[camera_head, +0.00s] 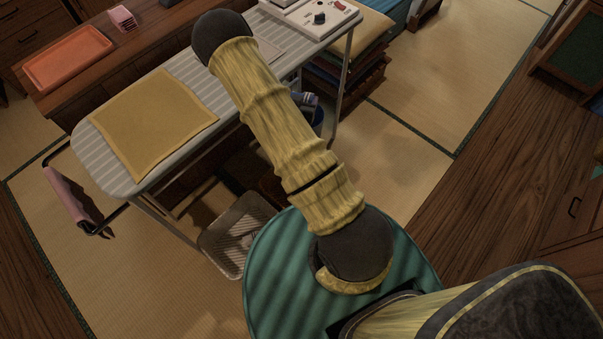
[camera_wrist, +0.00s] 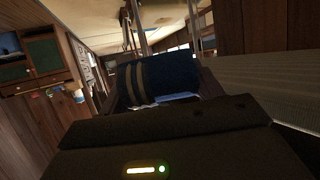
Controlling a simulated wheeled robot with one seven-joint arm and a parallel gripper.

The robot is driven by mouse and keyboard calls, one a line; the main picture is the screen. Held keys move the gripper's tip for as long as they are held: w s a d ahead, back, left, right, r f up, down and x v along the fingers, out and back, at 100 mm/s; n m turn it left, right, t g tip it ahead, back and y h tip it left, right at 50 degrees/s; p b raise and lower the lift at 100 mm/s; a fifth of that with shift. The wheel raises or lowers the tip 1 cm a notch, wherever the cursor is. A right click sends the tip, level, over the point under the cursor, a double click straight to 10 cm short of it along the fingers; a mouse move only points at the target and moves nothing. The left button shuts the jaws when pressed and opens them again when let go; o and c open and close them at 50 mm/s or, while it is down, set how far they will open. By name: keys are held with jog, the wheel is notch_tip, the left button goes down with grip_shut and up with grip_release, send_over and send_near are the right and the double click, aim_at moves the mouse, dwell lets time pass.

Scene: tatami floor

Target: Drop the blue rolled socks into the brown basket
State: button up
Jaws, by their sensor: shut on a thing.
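In the wrist view, the blue rolled socks (camera_wrist: 178,76), dark blue with tan stripes, sit at the end of my gripper (camera_wrist: 160,88). My gripper is shut on them; its dark body fills the bottom of that view.
An ironing board (camera_head: 92,128) with a yellow cloth (camera_head: 155,118) stands left of my arm. An orange tray (camera_head: 68,56) lies on a wooden cabinet behind. The tatami at right (camera_head: 400,150) is clear.

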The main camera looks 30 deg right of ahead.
notch_tip(320, 180, down, 42)
jog(key=m+g+h+b, duration=0.3)
jog(key=m+g+b, duration=0.1)
jog(key=b, duration=3.5)
jog(key=shift+s+f+m+g+b, duration=0.2)
jog(key=shift+s+m+g+b, duration=0.2)
jog(key=shift+s+m, duration=0.1)
jog(key=shift+a, duration=0.15)
jog(key=shift+f, duration=0.15)
notch_tip(320, 180, down, 6)
jog(key=b, duration=0.5)
jog(key=shift+w, duration=0.1)
jog(key=o, duration=1)
